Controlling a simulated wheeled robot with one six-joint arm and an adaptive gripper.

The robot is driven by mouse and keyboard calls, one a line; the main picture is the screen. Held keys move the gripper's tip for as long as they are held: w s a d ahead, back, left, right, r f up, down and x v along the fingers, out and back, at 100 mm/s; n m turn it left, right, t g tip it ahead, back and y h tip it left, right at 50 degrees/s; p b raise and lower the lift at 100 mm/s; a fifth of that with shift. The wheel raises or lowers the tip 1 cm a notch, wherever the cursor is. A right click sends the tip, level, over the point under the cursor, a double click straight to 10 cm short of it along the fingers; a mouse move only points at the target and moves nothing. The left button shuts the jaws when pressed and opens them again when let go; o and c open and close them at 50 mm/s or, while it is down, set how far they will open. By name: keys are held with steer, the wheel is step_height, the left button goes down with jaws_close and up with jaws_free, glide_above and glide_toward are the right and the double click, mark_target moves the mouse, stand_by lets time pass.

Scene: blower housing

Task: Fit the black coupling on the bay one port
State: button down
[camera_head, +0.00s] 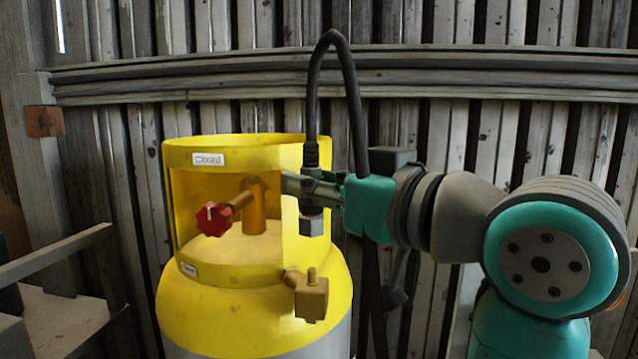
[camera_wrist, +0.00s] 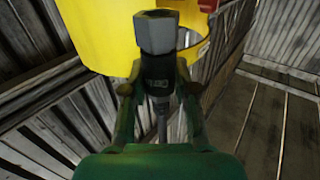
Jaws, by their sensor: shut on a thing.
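The black coupling is the end of a black hose, with a black body (camera_wrist: 158,70) and a grey hex nut (camera_head: 312,226) at its lower end. My gripper (camera_head: 316,185) is shut on the black body, and the nut hangs below the fingers, roughly upright. In the wrist view my gripper (camera_wrist: 158,88) has a finger on each side of the body, with the nut (camera_wrist: 157,33) beyond them. A brass port (camera_head: 312,297) with a short upward stub sticks out from the yellow cylinder, below the nut. A gap shows between nut and stub. No bay number is readable.
The yellow cylinder (camera_head: 240,312) has a collar (camera_head: 235,150) with an opening, a red valve knob (camera_head: 214,219) and a brass stem inside. The hose (camera_head: 333,40) loops high above my gripper. A corrugated wall (camera_head: 445,135) with a horizontal rail (camera_head: 480,75) stands behind.

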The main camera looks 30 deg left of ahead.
mark_target(320, 217)
steer(key=shift+f, duration=1.8)
steer(key=shift+f, duration=1.45)
steer(key=c, duration=0.8)
jaws_free()
steer(key=shift+d, duration=0.1)
steer(key=v, duration=1.2)
